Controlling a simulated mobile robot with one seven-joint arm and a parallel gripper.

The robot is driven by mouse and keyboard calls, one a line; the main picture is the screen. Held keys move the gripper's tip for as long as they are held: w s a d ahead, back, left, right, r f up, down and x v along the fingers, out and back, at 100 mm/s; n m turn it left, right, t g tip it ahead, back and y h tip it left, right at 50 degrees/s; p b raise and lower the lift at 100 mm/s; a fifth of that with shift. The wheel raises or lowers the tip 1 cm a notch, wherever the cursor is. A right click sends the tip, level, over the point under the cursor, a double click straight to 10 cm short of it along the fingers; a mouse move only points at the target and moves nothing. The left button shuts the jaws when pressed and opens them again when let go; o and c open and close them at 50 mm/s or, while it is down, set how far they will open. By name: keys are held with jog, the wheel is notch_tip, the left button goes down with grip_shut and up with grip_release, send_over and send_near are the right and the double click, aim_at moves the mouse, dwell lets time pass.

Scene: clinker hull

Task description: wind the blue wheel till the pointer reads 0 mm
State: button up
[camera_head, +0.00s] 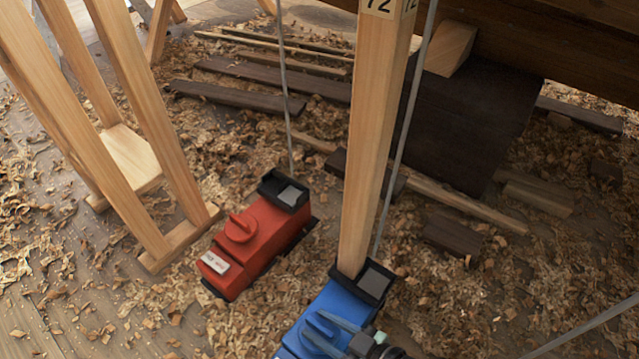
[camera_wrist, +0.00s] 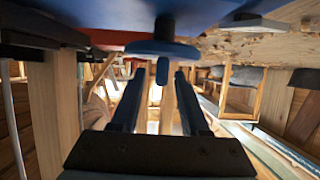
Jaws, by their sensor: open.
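The blue winder box (camera_head: 325,312) stands among shavings at the bottom centre of the head view, at the foot of a wooden post. The blue wheel (camera_head: 317,327) is on its top, partly covered by my gripper (camera_head: 328,335). In the wrist view the wheel (camera_wrist: 163,48) appears as a disc with a narrow grip bar. My gripper (camera_wrist: 160,76) is open, its two dark blue fingers on either side of that bar. I cannot tell whether they touch it. No pointer or millimetre scale can be made out in either view.
A red winder box (camera_head: 257,247) with a red wheel stands close left of the blue one. The wooden post (camera_head: 372,130), marked 72, rises behind the blue box, with a grey rod beside it. A wooden trestle (camera_head: 150,140) is at left. Dark planks and shavings cover the floor behind.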

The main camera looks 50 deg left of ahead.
jog(key=shift+s+a+f, duration=0.1)
jog(key=shift+a+f, duration=0.1)
jog(key=shift+a, duration=0.2)
jog(key=shift+c, duration=0.2)
grip_shut()
jog(key=shift+r, duration=0.1)
